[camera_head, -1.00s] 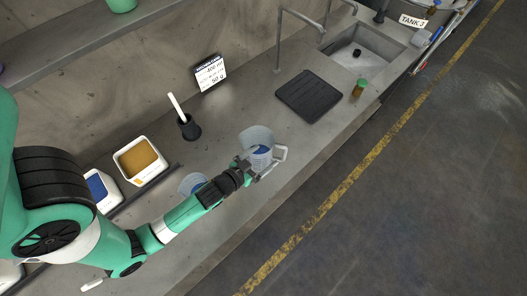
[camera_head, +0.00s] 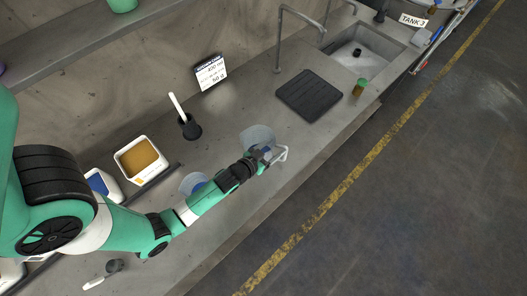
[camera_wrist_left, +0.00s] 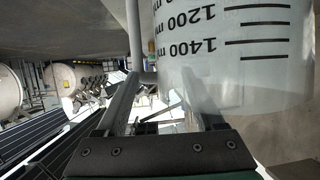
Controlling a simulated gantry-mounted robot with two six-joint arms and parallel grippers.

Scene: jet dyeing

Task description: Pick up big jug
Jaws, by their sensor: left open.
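The big jug (camera_head: 258,136) is a clear, pale measuring jug on the counter, partly hidden by my left gripper in the head view. In the left wrist view its wall (camera_wrist_left: 245,50) with black millilitre marks fills the upper right. A pale upright bar (camera_wrist_left: 134,35), seemingly its handle, shows beside the wall. My left gripper (camera_head: 270,155) is at the jug's near side. In the left wrist view its two fingers (camera_wrist_left: 165,105) are apart, close to the jug; whether they touch it I cannot tell. My right gripper is not in view.
A smaller clear jug (camera_head: 194,183) stands behind my left forearm. A white tub of orange-brown powder (camera_head: 140,160), a black pot (camera_head: 190,127) and a display (camera_head: 211,72) stand further back. A black mat (camera_head: 309,95) and brown bottle (camera_head: 359,88) lie toward the sink (camera_head: 362,50).

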